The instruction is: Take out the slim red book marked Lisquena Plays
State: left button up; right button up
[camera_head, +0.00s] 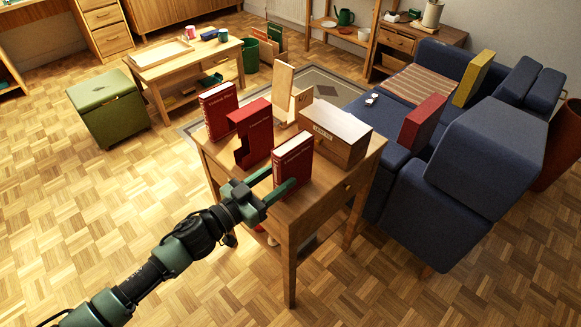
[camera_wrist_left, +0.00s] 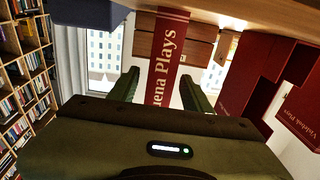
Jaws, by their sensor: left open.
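The slim red book marked Lisquena Plays (camera_head: 294,158) stands upright at the near side of a small wooden table. In the left wrist view its red spine (camera_wrist_left: 165,55) shows the letters "uena Plays"; the start of the title is hidden. My left gripper (camera_head: 284,177) is open at the book's near, lower end. In the left wrist view its green fingers (camera_wrist_left: 160,76) show on either side of the spine, with gaps; I cannot tell how deep the book sits between them. My right gripper is not in view.
A red slipcase (camera_head: 252,130) and another red book (camera_head: 218,110) stand to the left on the table (camera_head: 318,205). In the left wrist view a red book reads "Vidstok Plays" (camera_wrist_left: 302,95). A wooden box (camera_head: 328,135) stands close behind to the right. A blue sofa (camera_head: 455,165) is beyond.

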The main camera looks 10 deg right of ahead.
pick_arm(q)
jog(key=shift+w+d, duration=0.2)
jog(key=shift+d, duration=0.1)
grip_shut()
jog(key=shift+r, duration=0.15)
jog(key=shift+r+p, duration=0.1)
jog(key=shift+p, duration=0.2)
jog(key=shift+r, duration=0.15)
jog(key=shift+p+v, duration=1.25)
jog(key=shift+v, duration=1.8)
jog(key=p+v, duration=0.1)
jog(key=v, duration=0.7)
jog(key=shift+p, duration=0.4)
